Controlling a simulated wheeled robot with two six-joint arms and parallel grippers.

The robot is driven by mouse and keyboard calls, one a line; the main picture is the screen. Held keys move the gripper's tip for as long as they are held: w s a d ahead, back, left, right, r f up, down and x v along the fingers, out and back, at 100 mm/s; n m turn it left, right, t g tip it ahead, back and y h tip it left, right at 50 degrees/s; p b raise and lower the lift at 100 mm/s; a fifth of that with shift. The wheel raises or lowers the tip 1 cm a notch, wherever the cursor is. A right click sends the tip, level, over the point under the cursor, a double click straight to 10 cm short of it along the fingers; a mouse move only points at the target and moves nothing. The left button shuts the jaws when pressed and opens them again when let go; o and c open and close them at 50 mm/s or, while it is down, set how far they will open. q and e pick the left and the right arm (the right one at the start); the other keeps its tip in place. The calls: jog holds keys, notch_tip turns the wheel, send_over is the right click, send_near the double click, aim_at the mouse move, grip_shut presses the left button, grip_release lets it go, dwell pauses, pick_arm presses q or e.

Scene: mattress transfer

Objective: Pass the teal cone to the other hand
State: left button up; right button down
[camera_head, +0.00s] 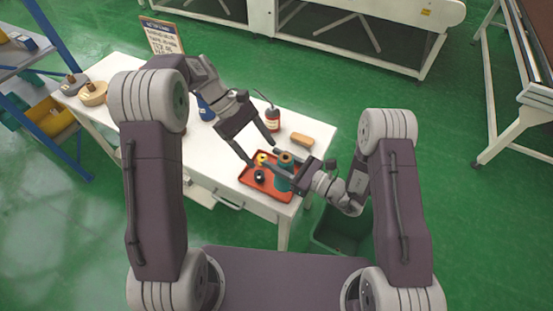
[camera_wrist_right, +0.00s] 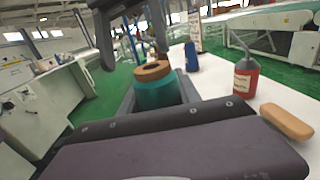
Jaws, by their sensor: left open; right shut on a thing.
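The teal cone (camera_head: 284,181) has a brown ring-shaped top and stands upright between the fingers of my right gripper (camera_head: 273,158), which is shut on it over the orange-red tray (camera_head: 249,183). Whether its base touches the tray cannot be told. The right wrist view shows the teal cone (camera_wrist_right: 157,95) close up, its lower part hidden by the gripper. My left gripper (camera_head: 262,152) is open and empty, its fingers pointing down toward the cone from the upper left. It also shows at the top of the right wrist view (camera_wrist_right: 132,48), just beyond the cone.
A small yellow item (camera_head: 261,158) and a black item (camera_head: 259,176) are on the tray. A blue bottle (camera_head: 206,110) is farther left. A green bin (camera_head: 340,232) stands right.

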pick_arm(q)
jog(key=s+a+f+m+t+y, duration=0.2)
jog(key=s+a+m+y, duration=0.1)
jog(key=s+a+m, duration=0.1)
jog(key=s+a+f+m+t+y, duration=0.2)
jog(key=s+m, duration=0.4)
jog(key=s, duration=0.3)
jog(key=shift+s+a+f+m+t+y, duration=0.3)
jog(key=shift+a+f+y, duration=0.45)
jog(key=shift+a, duration=0.5)
